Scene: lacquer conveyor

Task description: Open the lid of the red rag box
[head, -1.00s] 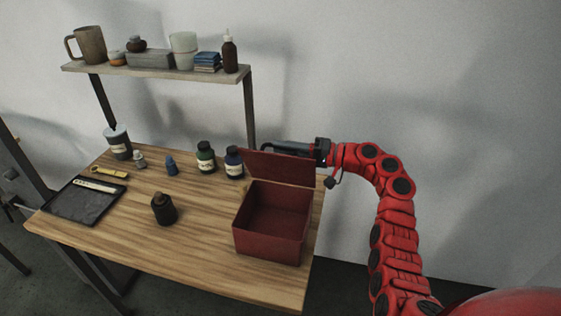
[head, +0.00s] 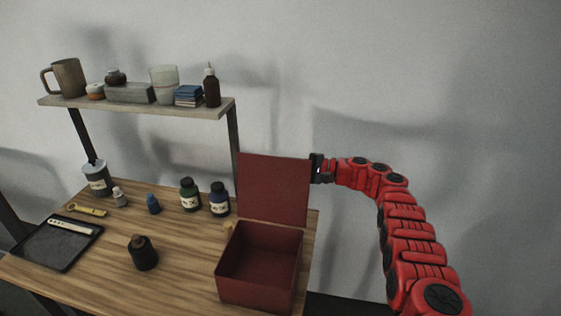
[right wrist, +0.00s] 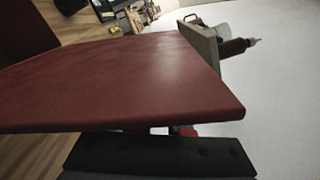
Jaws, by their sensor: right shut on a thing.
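The red rag box (head: 255,292) stands on the right part of the wooden table, and its inside looks empty. Its red lid (head: 273,188) stands raised, roughly upright, along the back rim. My right gripper (head: 315,167) is at the upper right edge of the lid and shut on it; its fingertips are largely hidden behind the lid in the head view. In the right wrist view, the lid (right wrist: 130,80) fills much of the picture, with a black finger (right wrist: 160,155) along its near edge. My left gripper is not in view.
A black jar (head: 143,253) and a dark tray (head: 35,249) are farther left. A shelf (head: 150,107) with a mug (head: 69,78) and bottle (head: 211,88) rises behind.

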